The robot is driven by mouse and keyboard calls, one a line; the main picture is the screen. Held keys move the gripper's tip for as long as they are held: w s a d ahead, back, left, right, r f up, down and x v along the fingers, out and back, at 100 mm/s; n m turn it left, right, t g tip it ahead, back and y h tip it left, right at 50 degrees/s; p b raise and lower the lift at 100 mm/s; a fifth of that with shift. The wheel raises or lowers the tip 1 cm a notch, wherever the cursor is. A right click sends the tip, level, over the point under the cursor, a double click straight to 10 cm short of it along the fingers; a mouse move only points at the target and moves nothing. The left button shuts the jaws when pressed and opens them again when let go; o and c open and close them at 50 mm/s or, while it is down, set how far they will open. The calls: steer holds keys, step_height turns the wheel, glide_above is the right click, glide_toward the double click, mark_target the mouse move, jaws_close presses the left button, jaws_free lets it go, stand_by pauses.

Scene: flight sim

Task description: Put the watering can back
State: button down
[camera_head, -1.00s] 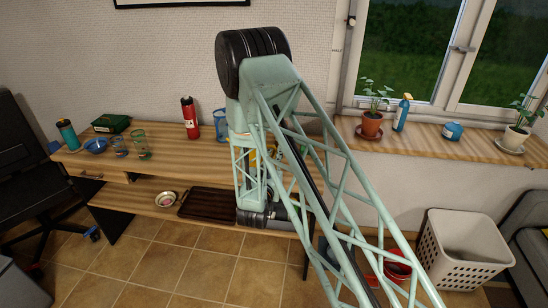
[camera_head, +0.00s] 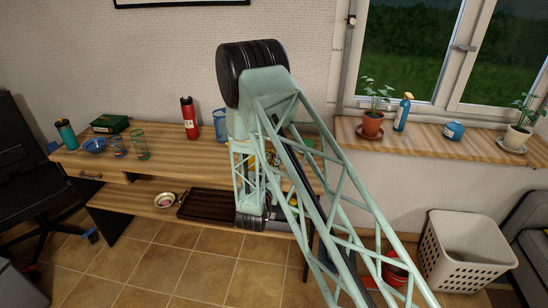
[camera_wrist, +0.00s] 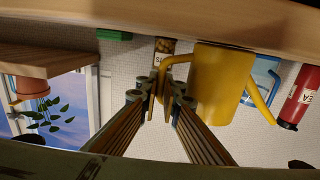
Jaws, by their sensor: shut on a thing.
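The yellow watering can (camera_wrist: 222,85) is in the wrist view, which shows the room upside down. Its handle (camera_wrist: 166,72) is on the left and its spout (camera_wrist: 262,103) on the right. My gripper (camera_wrist: 160,100) is shut on the handle. The can's base is close to the wooden surface (camera_wrist: 200,22) at the top of the picture; I cannot tell whether they touch. In the head view my arm hides the gripper and most of the area around it.
The head view shows a red bottle (camera_head: 190,118), blue jug (camera_head: 221,125) and glass tumbler (camera_head: 142,145) on the desk. Potted plants (camera_head: 372,122) (camera_head: 517,135) and a spray bottle (camera_head: 402,112) stand on the sill. A jar (camera_wrist: 163,47) is beside the can.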

steer(key=shift+f, duration=0.1)
steer(key=c, duration=2.9)
jaws_free()
steer(key=shift+o, duration=0.2)
steer(key=shift+p, duration=0.35)
steer(key=shift+s, duration=0.15)
steer(key=s+a+p, duration=0.2)
steer(key=s, duration=1.1)
steer(key=shift+s+a, duration=0.15)
steer(key=shift+f, duration=0.1)
